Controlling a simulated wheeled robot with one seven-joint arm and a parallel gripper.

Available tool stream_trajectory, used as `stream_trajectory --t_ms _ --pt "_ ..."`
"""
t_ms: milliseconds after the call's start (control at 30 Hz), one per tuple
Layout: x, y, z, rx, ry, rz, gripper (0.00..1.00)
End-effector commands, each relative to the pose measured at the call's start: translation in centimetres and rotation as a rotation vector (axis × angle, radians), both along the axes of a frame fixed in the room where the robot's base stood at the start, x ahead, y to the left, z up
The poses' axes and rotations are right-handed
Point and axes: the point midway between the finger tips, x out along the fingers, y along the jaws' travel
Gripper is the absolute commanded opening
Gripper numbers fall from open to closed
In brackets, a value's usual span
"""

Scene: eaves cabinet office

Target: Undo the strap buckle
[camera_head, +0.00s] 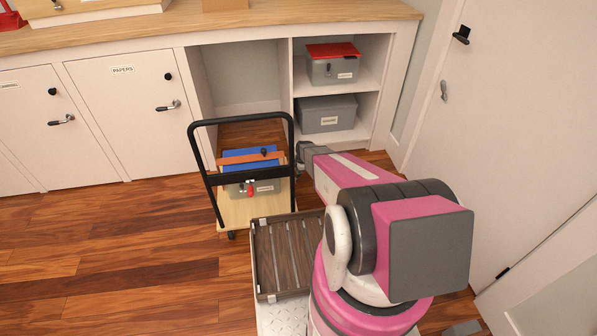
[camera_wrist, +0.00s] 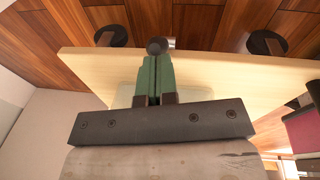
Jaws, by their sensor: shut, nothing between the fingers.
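In the head view a brown-orange strap (camera_head: 236,159) runs across a load with a blue top (camera_head: 245,167) on a cart. A small dark knob (camera_head: 264,151) sits by the strap; I cannot tell if it is the buckle. A red piece (camera_head: 250,191) shows on the load's front. My gripper (camera_wrist: 157,68) has green fingers closed together in the wrist view, empty. A dark round knob (camera_wrist: 157,46) shows at their tips; I cannot tell whether they touch it. In the head view my arm reaches to the right side of the cart, and the fingertips cannot be made out.
The cart's black handle frame (camera_head: 240,120) stands in front of the load. An open slatted tray (camera_head: 267,297) lies nearer me. Behind are shelves with grey boxes (camera_head: 327,114) and white cabinets (camera_head: 130,110). The wooden floor at left (camera_head: 110,250) is clear.

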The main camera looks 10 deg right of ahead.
Motion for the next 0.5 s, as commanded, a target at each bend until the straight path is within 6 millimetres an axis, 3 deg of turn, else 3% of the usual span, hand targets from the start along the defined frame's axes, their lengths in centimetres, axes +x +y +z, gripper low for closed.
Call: stream_trajectory --t_ms 500 --pt "0.2 -3.2 -2.1 0.378 0.000 -0.003 0.00"
